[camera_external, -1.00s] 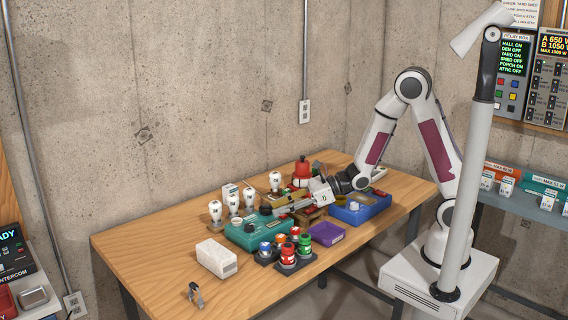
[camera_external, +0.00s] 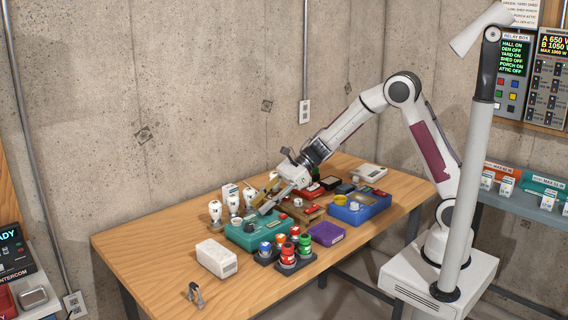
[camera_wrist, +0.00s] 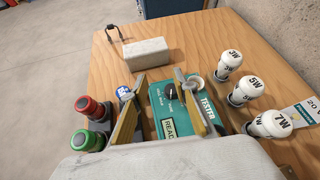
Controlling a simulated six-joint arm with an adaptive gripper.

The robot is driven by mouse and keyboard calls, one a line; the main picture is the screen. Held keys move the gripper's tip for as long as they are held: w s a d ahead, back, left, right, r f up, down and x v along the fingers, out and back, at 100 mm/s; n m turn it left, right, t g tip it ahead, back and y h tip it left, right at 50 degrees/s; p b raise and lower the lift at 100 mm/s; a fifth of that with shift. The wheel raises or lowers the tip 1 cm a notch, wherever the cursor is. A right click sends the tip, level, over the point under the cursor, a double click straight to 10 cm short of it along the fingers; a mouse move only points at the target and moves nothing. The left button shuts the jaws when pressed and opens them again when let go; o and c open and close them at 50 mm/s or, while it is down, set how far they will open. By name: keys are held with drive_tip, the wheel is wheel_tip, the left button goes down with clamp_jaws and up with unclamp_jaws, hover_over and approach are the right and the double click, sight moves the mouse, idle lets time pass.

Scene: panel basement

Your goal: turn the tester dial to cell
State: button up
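The tester (camera_external: 248,234) is a teal box on the table; in the wrist view its teal top (camera_wrist: 184,128) carries the printed word TESTER. Its black round dial (camera_wrist: 170,91) shows in the wrist view between my two fingers, with small markings beside it too small to read. My gripper (camera_wrist: 155,86) is open, its fingers apart on either side of the dial. I cannot tell whether either finger touches it. In the external view my gripper (camera_external: 266,201) points down over the tester and hides part of its top.
White bulbs (camera_wrist: 240,92) marked 3W, 5W and 7W stand right of the tester in the wrist view. Red and green capped jars (camera_wrist: 90,108) stand to its left. A white box (camera_wrist: 146,52) lies beyond. A purple tray (camera_external: 326,234) and blue box (camera_external: 360,210) are nearby.

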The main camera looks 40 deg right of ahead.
sight(249, 224)
drive_tip(key=shift+w+d+f+g+h, duration=0.15)
drive_tip(key=shift+w+d+f+h, duration=0.05)
drive_tip(key=shift+w+d+h, duration=0.3)
drive_tip(key=shift+w+d+f+g+h, duration=0.15)
drive_tip(key=shift+w+d+h, duration=0.25)
drive_tip(key=shift+h, duration=0.1)
drive_tip(key=shift+d+f, duration=0.1)
drive_tip(key=shift+d, duration=0.2)
drive_tip(key=shift+d+f+h, duration=0.2)
drive_tip(key=shift+d+h, duration=0.05)
drive_tip(key=shift+h, duration=0.05)
drive_tip(key=shift+f+m, duration=0.1)
drive_tip(key=shift+m, duration=0.5)
drive_tip(key=shift+f, duration=0.1)
drive_tip(key=shift+x, duration=3.8)
drive_tip(key=shift+s, duration=0.1)
clamp_jaws()
